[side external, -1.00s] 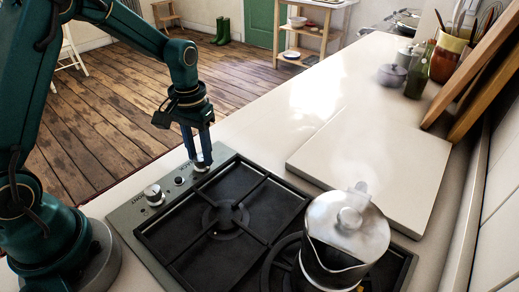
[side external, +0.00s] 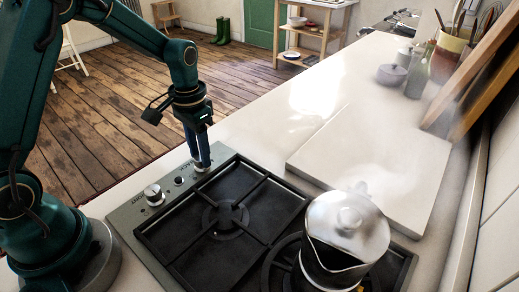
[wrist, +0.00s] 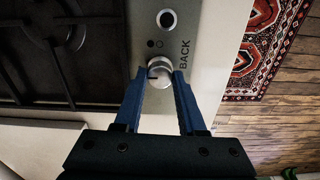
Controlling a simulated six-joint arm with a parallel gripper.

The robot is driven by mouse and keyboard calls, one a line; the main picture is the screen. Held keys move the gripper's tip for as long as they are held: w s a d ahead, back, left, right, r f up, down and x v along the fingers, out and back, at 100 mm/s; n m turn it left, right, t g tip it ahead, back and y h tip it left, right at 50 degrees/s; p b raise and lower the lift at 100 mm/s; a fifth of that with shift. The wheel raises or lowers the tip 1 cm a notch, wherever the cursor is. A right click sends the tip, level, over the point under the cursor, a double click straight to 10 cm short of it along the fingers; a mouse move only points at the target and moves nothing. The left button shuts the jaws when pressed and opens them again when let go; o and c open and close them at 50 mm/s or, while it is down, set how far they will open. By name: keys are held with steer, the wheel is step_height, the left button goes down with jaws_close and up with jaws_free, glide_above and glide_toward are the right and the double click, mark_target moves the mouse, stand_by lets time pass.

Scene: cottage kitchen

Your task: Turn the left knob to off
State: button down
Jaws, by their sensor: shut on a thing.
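A silver knob marked BACK (wrist: 158,70) sits on the hob's metal control panel. My gripper's blue fingers (wrist: 160,76) stand on either side of it, closed on it. In the side external view my gripper (side external: 200,164) points straight down onto this knob at the panel's far end and mostly hides it. A second silver knob (side external: 153,194) stands free at the near end of the panel. In the wrist view the gripped knob shows a dark mark on its left side. Two small dots, one dark, are printed beside it.
A silver pot (side external: 345,240) stands on the hob's near right burner, with a small orange glow beneath it. The left burner (side external: 226,217) is empty. A pale board (side external: 365,165) lies behind the hob. Jars and leaning boards stand at the right.

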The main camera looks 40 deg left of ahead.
steer(key=c, duration=0.5)
jaws_free()
steer(key=shift+r, duration=0.1)
steer(key=shift+r, duration=2.45)
